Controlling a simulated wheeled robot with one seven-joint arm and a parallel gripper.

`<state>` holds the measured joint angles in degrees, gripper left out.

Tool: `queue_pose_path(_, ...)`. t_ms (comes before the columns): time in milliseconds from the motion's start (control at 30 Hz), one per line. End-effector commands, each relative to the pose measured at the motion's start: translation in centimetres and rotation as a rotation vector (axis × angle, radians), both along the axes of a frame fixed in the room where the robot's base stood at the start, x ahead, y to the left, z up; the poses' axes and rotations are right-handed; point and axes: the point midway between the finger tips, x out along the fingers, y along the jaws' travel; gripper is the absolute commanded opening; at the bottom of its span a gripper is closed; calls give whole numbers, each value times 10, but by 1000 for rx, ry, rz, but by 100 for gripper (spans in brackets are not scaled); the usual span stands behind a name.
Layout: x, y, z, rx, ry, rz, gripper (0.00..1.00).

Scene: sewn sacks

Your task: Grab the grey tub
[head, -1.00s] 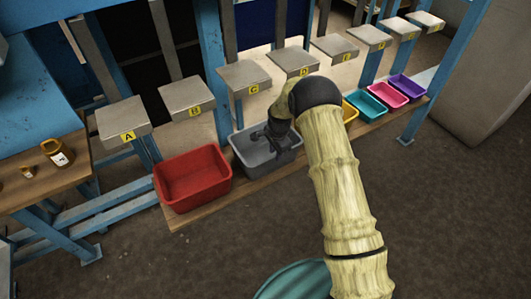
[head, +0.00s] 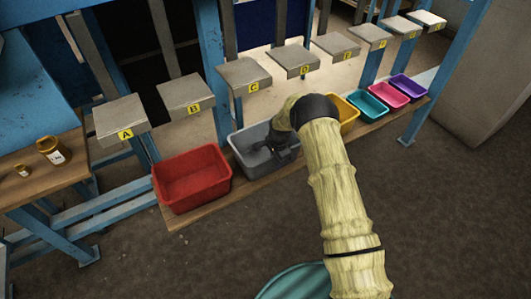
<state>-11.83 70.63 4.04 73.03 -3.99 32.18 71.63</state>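The grey tub (head: 244,141) sits on the low wooden shelf, just right of the red tub. My gripper (head: 268,150) is dark and small in the head view, at the tub's right part, over or within its opening. My arm comes from the lower right and hides the tub's right end. The fingers blend with the dark wrist, so I cannot tell whether they are open or shut, or whether they touch the tub wall.
The red tub (head: 192,180) stands close on the left. Yellow (head: 347,113), teal (head: 367,105), pink (head: 390,94) and purple (head: 408,87) tubs line the shelf (head: 205,212) to the right. Lettered metal plates, such as plate C (head: 243,72), hang above. Brown jars stand on the left table (head: 45,185).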

Motion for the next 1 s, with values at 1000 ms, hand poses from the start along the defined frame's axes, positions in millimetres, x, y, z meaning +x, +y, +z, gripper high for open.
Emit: queue_pose_path(1000,1,0,3,1,-3,0,0)
